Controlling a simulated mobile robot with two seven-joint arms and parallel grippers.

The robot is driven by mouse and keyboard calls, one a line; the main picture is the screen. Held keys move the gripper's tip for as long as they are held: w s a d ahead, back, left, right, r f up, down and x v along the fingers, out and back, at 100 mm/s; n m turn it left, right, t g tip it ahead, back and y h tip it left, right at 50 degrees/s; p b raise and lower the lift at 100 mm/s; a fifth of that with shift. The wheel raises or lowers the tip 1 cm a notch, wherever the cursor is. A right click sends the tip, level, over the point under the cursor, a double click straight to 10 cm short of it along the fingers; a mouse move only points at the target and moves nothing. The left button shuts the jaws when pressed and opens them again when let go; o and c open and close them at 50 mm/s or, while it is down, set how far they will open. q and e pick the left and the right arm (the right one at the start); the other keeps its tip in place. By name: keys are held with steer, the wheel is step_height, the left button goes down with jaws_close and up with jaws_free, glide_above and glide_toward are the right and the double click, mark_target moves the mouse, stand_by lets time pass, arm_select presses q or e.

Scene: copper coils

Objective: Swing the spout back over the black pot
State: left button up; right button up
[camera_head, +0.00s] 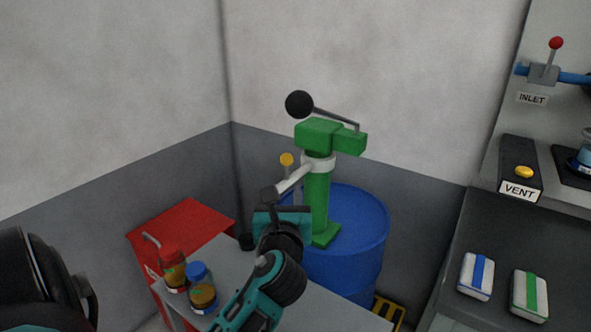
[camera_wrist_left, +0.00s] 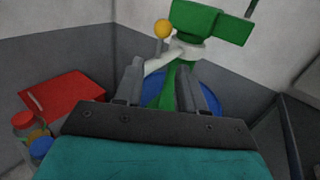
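A green pump (camera_head: 318,190) stands on a blue drum (camera_head: 362,235). Its white spout (camera_head: 296,178) slants down and left from a white collar and ends at a yellow-knobbed upright handle or near it. My left gripper (camera_head: 280,203) is at the spout's outer end. In the left wrist view its two fingers (camera_wrist_left: 160,78) are apart, with the white spout (camera_wrist_left: 165,60) showing between them; contact is unclear. A small black pot (camera_head: 246,242) sits on the grey table, partly hidden by the gripper. My right gripper is not seen.
A yellow knob (camera_head: 287,159) stands beside the spout. A red box (camera_head: 190,228) and two jars, red-capped (camera_head: 172,268) and blue-capped (camera_head: 202,290), are left of my arm. The pump lever's black ball (camera_head: 299,104) is above. A dark bench (camera_head: 500,245) is at right.

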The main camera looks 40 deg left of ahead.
mark_target(287, 169)
arm_select(q)
steer(key=x, duration=1.1)
steer(key=shift+b, duration=0.3)
steer(key=shift+c, duration=0.3)
steer(key=c, duration=0.6)
jaws_close()
steer(key=shift+r, duration=0.15)
